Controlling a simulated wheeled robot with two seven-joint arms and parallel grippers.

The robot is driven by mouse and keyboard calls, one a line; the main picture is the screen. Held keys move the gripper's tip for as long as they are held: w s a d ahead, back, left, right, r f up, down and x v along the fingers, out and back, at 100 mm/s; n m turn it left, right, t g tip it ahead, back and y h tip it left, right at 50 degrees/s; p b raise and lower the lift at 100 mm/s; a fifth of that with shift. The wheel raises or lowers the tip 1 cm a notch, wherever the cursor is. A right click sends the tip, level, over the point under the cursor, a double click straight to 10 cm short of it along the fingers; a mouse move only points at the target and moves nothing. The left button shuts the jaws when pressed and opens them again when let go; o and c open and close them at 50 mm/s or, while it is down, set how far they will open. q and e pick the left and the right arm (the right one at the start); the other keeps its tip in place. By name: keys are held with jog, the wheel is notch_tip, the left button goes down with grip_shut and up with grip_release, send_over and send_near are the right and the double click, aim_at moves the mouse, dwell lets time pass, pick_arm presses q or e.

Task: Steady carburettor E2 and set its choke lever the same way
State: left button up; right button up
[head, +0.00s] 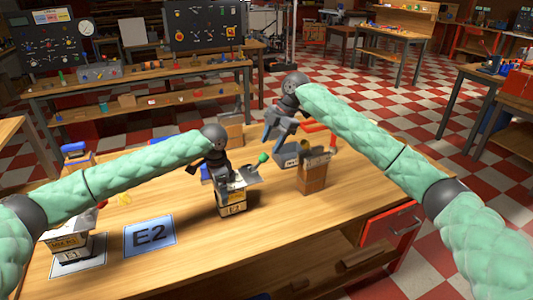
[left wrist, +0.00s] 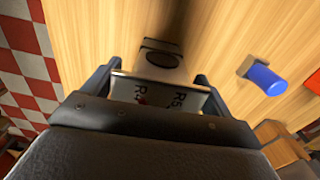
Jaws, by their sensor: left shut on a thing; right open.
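A carburettor (head: 234,200), a pale block with a dark base and a small tag too small to read surely, stands on the bench in the middle. A lever with a green tip (head: 263,158) sticks up to its right. My left gripper (head: 222,180) is shut on this block from above. In the left wrist view, a pale lettered part (left wrist: 160,94) sits between its fingers. My right gripper (head: 279,145) is open and empty, above the bench to the right of the green tip. The blue mat marked E2 (head: 150,237) lies bare at the left.
Another similar unit (head: 72,243) stands on a mat at the far left. A brown box-like unit (head: 313,172) and a grey-blue tray (head: 290,155) stand near my right gripper. A blue cylinder (left wrist: 265,78) shows in the left wrist view. The front right bench top is clear.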

jog(key=shift+v, duration=2.2)
jog(key=shift+f, duration=0.25)
jog(key=c, duration=0.7)
jog(key=w+f+m+t, duration=0.1)
jog(key=f+t, duration=0.1)
jog(key=w+f+m+t+y, duration=0.1)
jog(key=f+t, duration=0.1)
jog(key=f, duration=0.1)
jog(key=w+f+m+t+y, duration=0.1)
jog(key=f, duration=0.1)
jog(key=shift+w+d+f+m+t, duration=0.25)
jog(key=shift+f+m+t, duration=0.05)
jog(key=shift+f+t, duration=0.1)
grip_shut()
jog(key=m+t+y, duration=0.2)
jog(key=t+y, duration=0.4)
jog(key=t, duration=0.1)
send_near(259, 162)
jog(key=w+f, duration=0.2)
jog(key=w, duration=0.2)
jog(key=s+d+r+t+y, duration=0.2)
jog(key=s+t+y, duration=0.1)
jog(key=s, duration=0.7)
jog(key=w+a+r, duration=0.1)
jog(key=w+a, duration=0.5)
jog(key=w, duration=0.4)
jog(key=shift+y, duration=0.3)
